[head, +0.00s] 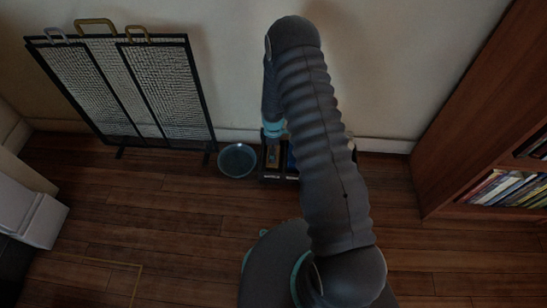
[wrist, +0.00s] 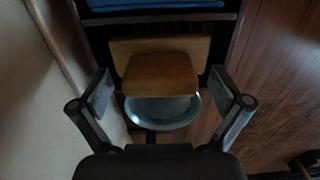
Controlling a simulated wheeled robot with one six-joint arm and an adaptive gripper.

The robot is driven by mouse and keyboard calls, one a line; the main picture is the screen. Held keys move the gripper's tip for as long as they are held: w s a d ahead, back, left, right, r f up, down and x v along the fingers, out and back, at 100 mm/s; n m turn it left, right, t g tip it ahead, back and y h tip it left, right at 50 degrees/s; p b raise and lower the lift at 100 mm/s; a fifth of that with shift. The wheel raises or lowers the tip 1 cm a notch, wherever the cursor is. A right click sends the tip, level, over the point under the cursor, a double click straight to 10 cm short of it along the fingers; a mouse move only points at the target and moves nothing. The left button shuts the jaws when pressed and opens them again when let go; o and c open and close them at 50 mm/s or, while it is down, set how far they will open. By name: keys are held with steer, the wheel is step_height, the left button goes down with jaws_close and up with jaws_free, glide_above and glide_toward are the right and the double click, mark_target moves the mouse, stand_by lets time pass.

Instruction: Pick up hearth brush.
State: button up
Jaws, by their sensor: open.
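A tan wooden piece (wrist: 160,75), which appears to be the hearth brush, sits in a compartment of a dark crate (wrist: 236,38). It has a broad flat part behind a blockier near part; no bristles show. My gripper (wrist: 161,100) is open, one finger on each side of the near part, with gaps visible; I cannot tell how deep the fingers reach. In the head view the crate (head: 270,179) stands on the floor against the wall, and a little of the tan piece (head: 273,153) shows below my wrist. My arm hides much of the crate.
A blue-grey bowl (head: 237,160) stands on the floor just left of the crate; it also shows in the wrist view (wrist: 158,118). A blue item (wrist: 150,4) fills another compartment. A mesh fire screen (head: 130,90) stands left, a bookcase (head: 470,150) right. Floor in front is clear.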

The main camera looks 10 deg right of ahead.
steer(key=c, duration=1.8)
step_height(320, 180, up, 10)
steer(key=shift+r+p, duration=0.1)
steer(key=shift+p, duration=0.3)
